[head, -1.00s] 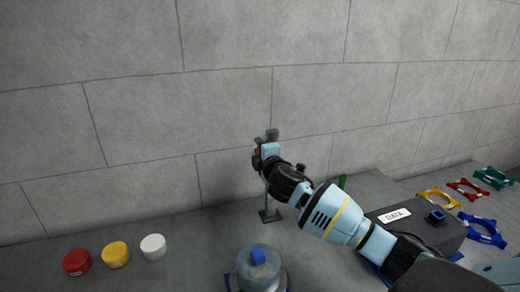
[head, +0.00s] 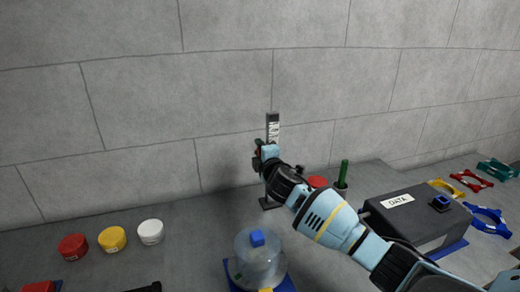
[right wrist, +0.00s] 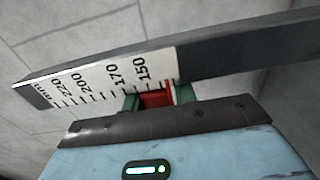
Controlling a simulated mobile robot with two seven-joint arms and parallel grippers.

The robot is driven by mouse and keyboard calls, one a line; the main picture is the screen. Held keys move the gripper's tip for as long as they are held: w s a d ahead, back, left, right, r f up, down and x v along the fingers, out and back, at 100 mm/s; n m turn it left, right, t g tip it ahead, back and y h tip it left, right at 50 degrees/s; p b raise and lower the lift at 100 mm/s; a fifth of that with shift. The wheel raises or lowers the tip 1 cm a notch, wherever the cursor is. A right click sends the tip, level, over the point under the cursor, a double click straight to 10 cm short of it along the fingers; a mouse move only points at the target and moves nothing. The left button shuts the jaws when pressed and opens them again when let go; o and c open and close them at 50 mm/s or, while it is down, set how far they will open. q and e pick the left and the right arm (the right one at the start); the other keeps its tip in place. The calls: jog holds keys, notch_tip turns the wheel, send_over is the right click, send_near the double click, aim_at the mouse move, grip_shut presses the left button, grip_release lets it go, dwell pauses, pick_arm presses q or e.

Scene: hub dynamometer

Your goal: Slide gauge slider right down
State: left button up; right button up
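The gauge (head: 272,130) is a dark upright post with a white scale, standing on a small foot near the wall. Its scale also shows in the right wrist view (right wrist: 95,82), with marks from about 220 to 150 mm. The red slider (right wrist: 155,99) sits at the scale's edge near the 150 mark. My right gripper (right wrist: 158,101) has a green pad on each side of the slider and appears shut on it. In the head view my right gripper (head: 262,152) covers the middle of the post and hides most of the slider. My left gripper is not seen.
A clear bottle with a blue cap (head: 257,238) stands in front of the gauge. A grey DATA box (head: 415,215) and a green rod (head: 344,173) are to the right. Red (head: 73,247), yellow (head: 112,239) and white (head: 150,232) caps lie at left.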

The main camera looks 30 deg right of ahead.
jog(key=o, duration=0.4)
jog(key=shift+f, duration=0.3)
jog(key=shift+r, duration=0.15)
jog(key=shift+s, duration=0.15)
jog(key=v, duration=0.7)
jog(key=shift+s+p, duration=0.25)
jog(key=shift+p, duration=0.05)
jog(key=shift+a, duration=0.1)
